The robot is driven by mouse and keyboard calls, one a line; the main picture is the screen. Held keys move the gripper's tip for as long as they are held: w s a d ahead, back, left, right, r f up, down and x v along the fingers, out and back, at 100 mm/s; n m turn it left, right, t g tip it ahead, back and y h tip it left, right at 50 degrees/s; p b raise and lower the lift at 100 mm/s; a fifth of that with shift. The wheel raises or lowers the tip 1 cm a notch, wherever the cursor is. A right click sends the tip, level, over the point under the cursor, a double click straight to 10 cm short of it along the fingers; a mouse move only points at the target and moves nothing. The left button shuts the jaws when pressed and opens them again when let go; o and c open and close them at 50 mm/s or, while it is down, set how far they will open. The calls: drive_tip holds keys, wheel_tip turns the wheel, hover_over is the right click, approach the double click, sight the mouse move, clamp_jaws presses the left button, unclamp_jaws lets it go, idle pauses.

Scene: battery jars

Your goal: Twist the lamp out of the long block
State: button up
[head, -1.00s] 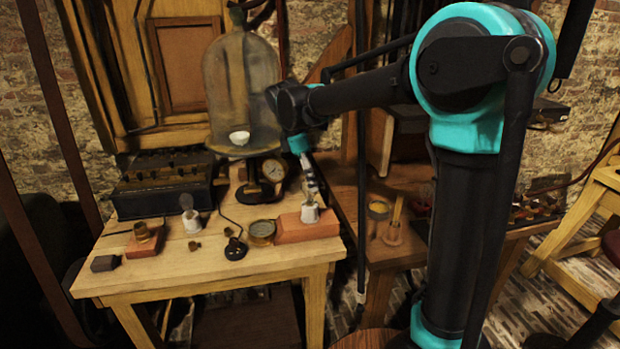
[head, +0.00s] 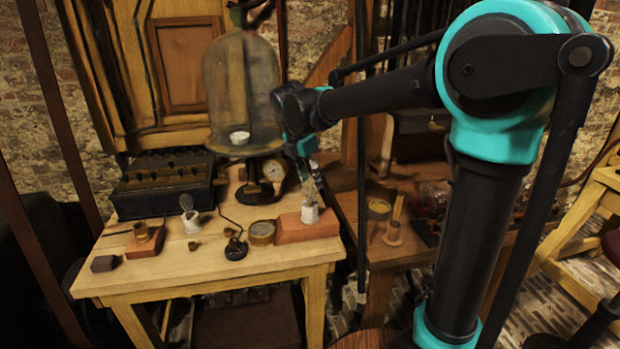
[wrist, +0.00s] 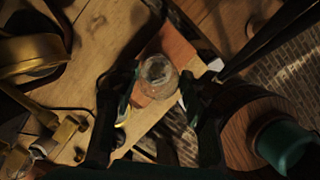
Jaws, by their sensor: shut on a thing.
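The long block (head: 308,228) is reddish and lies at the right end of the table, with a white socket (head: 309,212) on top. My gripper (head: 312,185) comes down from above, right over this socket. In the wrist view my gripper (wrist: 157,98) is shut on a clear glass lamp (wrist: 158,74), one finger on either side. The reddish long block (wrist: 174,45) shows below the lamp. The lamp's base is hidden beneath its glass, so I cannot tell whether it still sits in the socket.
A glass bell jar (head: 243,95) and a dial gauge (head: 274,170) stand behind. Another lamp (head: 186,202) stands in a white holder to the left. A round brass box (head: 262,232) is just left of the long block. A side table (head: 390,262) is on the right.

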drive_tip(key=n+y, duration=0.1)
drive_tip(key=n, duration=0.4)
drive_tip(key=shift+t, duration=0.3)
drive_tip(key=shift+r, duration=0.25)
drive_tip(key=shift+r, duration=0.35)
drive_tip(key=shift+r, duration=0.35)
drive_tip(key=shift+r, duration=0.25)
drive_tip(key=shift+r, duration=0.1)
drive_tip(key=shift+r, duration=2.45)
